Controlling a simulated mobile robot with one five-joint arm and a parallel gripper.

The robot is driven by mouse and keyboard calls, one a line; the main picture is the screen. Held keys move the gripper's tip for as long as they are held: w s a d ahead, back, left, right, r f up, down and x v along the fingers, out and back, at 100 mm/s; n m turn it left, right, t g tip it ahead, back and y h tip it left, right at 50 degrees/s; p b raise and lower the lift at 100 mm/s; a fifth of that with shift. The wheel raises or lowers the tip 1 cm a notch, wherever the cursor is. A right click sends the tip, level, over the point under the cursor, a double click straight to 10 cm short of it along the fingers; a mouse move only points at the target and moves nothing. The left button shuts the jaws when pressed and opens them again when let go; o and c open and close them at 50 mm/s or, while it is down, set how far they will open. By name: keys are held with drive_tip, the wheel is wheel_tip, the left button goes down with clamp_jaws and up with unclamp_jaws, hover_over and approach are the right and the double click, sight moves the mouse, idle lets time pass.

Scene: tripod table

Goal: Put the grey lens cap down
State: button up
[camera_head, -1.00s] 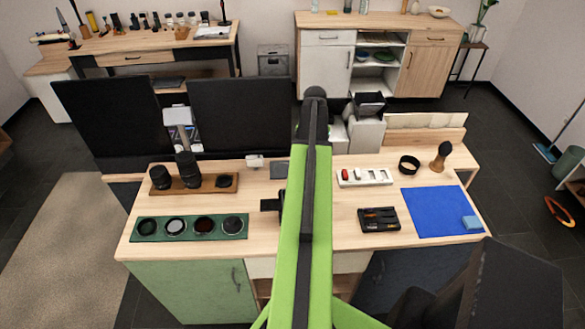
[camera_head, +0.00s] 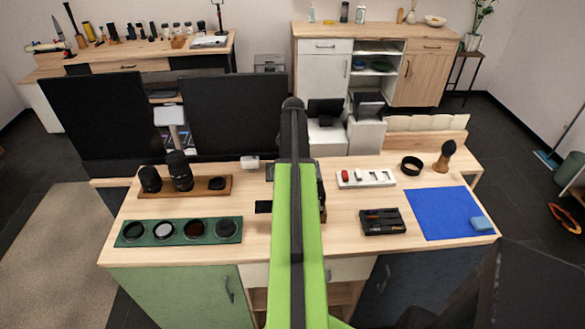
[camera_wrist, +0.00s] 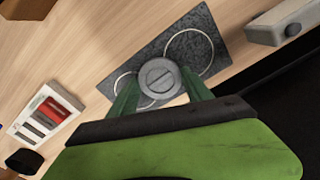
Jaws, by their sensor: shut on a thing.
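My gripper (camera_wrist: 158,92) has two green fingers shut on the grey lens cap (camera_wrist: 160,76), a round disc with a slot-like mark across it. In the wrist view the cap is over a dark speckled slab (camera_wrist: 152,57) with two pale ring outlines. It lies between the rings and covers part of the left one. I cannot tell whether the cap touches the slab. In the head view my arm hides the gripper and cap, and only the slab's left edge (camera_head: 270,173) shows.
A white tray (camera_head: 347,183) with a red item stands right of my arm, with a black case (camera_head: 382,230) in front. A small whitish box (camera_head: 250,162) is left of the slab. A green strip (camera_head: 128,240) with several round lenses and a blue mat (camera_head: 440,225) flank the table front.

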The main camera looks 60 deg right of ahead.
drive_tip(key=shift+f, duration=0.15)
drive_tip(key=o, duration=1.5)
wheel_tip(320, 180, up, 13)
drive_tip(key=p, duration=1.2)
drive_tip(key=shift+f, duration=0.2)
drive_tip(key=shift+f, duration=0.1)
